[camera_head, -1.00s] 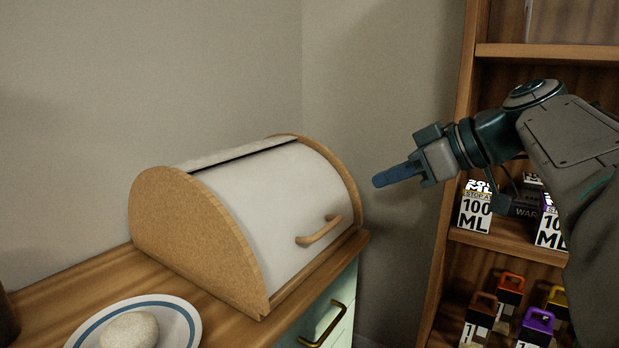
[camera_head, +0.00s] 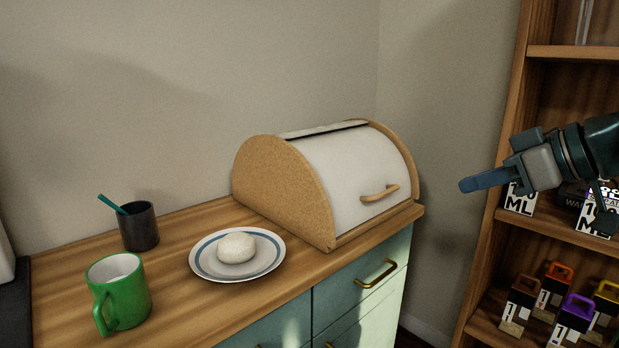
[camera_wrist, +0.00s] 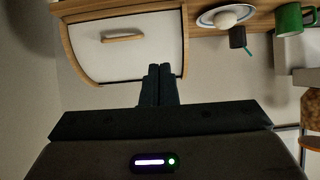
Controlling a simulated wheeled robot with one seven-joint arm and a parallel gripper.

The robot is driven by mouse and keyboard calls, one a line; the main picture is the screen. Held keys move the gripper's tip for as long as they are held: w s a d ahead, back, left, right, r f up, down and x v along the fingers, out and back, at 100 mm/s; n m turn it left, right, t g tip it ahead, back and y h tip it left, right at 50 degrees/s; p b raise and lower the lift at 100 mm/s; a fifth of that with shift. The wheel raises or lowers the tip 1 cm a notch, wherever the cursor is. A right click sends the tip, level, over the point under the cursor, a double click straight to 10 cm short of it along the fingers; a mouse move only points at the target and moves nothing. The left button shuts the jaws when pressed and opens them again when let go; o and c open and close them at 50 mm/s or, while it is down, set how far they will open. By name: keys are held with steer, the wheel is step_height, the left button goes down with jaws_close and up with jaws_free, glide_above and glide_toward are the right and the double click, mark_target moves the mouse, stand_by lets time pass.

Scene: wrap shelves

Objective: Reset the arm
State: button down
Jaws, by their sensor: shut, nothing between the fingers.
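My gripper (camera_head: 484,180) is at the right in the head view, in front of the shelf unit, with its blue fingers together and pointing left. In the wrist view its two fingers (camera_wrist: 158,72) lie side by side with nothing between them. It is apart from the bread box (camera_head: 365,165), which stands to its left on the counter. The bread box's white lid is down, and its wooden handle (camera_head: 380,193) faces front. The box also shows at the upper left of the wrist view (camera_wrist: 125,60).
A plate (camera_head: 207,266) with a white round bun (camera_head: 237,247), a green mug (camera_head: 120,295) and a dark cup (camera_head: 139,230) with a teal stick stand on the counter (camera_head: 190,318). The shelf unit (camera_head: 512,190) at right holds several boxes and weights. Free space lies between box and gripper.

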steer(key=s+a+f+m+g+h+p, duration=0.3)
steer(key=s+a+m+g+h+p, duration=0.2)
steer(key=p, duration=2.2)
steer(key=shift+s+a+m+g+h, duration=0.3)
steer(key=shift+s+a+m+h, duration=1.35)
steer(key=shift+s+a, duration=0.7)
steer(key=shift+s+d+f, duration=0.1)
steer(key=shift+s+d, duration=0.05)
